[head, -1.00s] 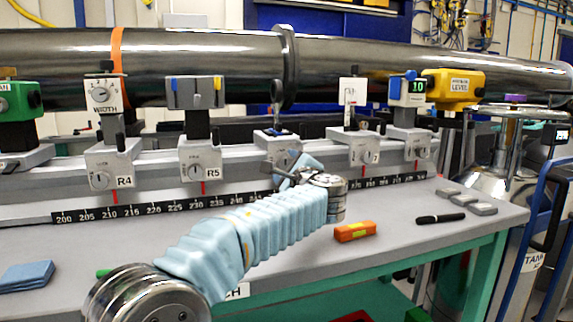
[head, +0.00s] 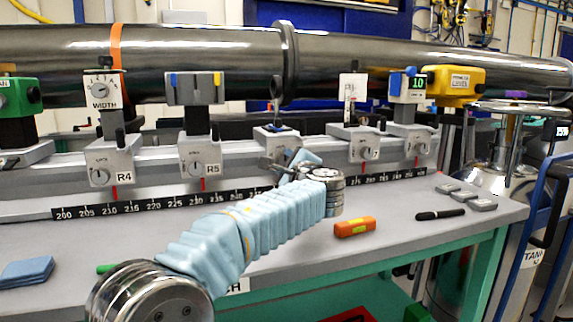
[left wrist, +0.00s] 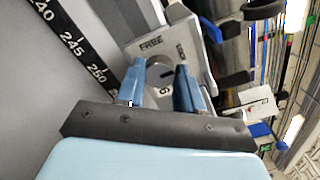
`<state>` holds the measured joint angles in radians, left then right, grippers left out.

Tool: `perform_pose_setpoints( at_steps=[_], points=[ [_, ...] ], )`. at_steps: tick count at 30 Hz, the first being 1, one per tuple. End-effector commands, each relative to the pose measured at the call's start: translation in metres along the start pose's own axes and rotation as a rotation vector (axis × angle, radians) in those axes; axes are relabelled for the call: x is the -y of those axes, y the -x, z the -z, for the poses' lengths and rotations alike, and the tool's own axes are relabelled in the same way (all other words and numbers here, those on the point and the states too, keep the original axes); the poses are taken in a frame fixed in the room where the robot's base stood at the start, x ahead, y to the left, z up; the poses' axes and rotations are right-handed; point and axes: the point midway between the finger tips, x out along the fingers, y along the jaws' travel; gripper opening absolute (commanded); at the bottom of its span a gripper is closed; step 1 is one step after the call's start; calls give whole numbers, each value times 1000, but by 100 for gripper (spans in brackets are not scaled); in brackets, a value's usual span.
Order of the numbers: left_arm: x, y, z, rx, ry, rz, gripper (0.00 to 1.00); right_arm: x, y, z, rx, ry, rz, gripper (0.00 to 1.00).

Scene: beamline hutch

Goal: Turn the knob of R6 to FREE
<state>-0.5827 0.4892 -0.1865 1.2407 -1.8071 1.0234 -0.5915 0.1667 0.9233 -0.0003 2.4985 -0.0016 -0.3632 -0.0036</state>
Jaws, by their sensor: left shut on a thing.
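The R6 carriage (head: 272,138) stands on the rail in the middle of the head view, with its front mostly hidden behind my left gripper (head: 290,164). In the left wrist view its grey face plate (left wrist: 140,47) shows the word FREE and a second, hard-to-read word to the right. The round knob (left wrist: 166,76) with a dark mark sits between the blue fingers of my left gripper (left wrist: 163,88). The left gripper is shut on this knob. Which word the mark points at is not clear. My right gripper is not in view.
Carriages R4 (head: 112,165) and R5 (head: 200,158) stand to the left on the rail, and others to the right. An orange level (head: 355,227) and a black marker (head: 440,215) lie on the bench. A large steel tube (head: 200,62) runs behind.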

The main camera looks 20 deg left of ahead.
Motion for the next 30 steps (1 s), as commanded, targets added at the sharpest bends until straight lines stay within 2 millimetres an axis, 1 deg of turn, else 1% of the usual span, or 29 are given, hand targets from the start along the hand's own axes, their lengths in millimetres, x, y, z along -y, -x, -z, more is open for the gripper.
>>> perform_pose_setpoints(
  at_steps=[8,18,30],
  points=[
    [-4,0,4,2,148,0,6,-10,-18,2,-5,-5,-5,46],
    [-5,0,4,1,461,1,6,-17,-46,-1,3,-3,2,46],
    [-5,0,4,1,841,1,6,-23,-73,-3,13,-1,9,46]
  ],
)
